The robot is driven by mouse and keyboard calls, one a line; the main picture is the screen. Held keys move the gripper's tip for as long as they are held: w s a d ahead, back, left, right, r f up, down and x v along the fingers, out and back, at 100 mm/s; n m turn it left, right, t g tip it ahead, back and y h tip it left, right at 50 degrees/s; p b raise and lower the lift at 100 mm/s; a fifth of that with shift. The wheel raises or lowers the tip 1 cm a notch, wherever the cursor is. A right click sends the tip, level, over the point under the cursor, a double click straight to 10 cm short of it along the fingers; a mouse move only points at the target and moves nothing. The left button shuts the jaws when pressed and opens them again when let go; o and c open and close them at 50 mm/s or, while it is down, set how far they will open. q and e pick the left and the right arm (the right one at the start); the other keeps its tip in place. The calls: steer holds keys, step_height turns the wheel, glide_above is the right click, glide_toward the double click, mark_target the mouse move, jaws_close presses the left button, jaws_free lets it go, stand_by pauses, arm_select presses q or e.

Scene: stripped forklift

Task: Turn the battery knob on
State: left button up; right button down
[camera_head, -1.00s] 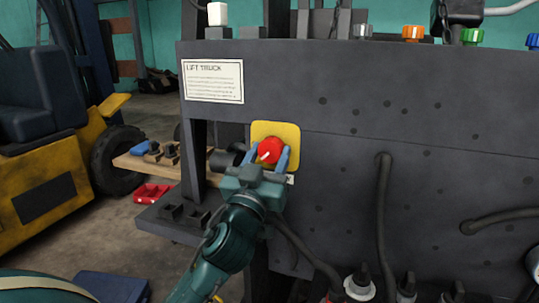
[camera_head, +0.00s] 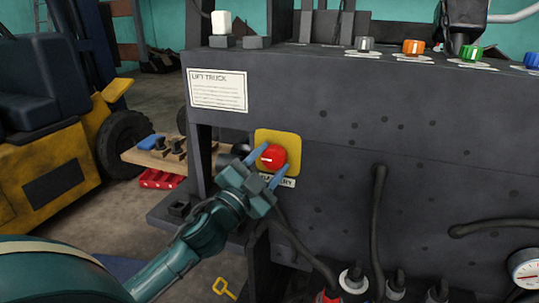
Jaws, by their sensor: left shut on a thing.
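The red battery knob (camera_head: 274,156) sits on a yellow square plate (camera_head: 290,139) on the front of the dark grey panel. Its white mark lies about level, on the knob's left side. A small white label, partly hidden by my gripper, sits just below the plate. My left gripper (camera_head: 267,167) reaches in from the lower left, with its blue fingers on two sides of the knob and shut on it. The gripper is tilted, one finger at the upper left and the other at the lower right. My right gripper is not in view.
A "LIFT TRUCK" sign (camera_head: 217,91) is above left of the knob. Orange (camera_head: 413,46) and green (camera_head: 471,52) knobs stand on the panel top. Black cables (camera_head: 377,230) hang on the panel to the right. A yellow forklift (camera_head: 50,170) stands at left.

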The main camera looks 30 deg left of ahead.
arm_select(q)
steer(key=shift+m, duration=0.3)
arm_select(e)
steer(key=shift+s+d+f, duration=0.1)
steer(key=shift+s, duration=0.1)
arm_select(q)
steer(key=o, duration=1)
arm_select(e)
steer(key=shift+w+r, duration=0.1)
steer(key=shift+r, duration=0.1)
arm_select(q)
steer(key=b+v, duration=0.2)
steer(key=v, duration=1.1)
steer(key=shift+b, duration=0.4)
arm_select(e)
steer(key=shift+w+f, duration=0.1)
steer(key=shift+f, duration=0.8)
arm_select(q)
steer(key=shift+s+a, duration=0.1)
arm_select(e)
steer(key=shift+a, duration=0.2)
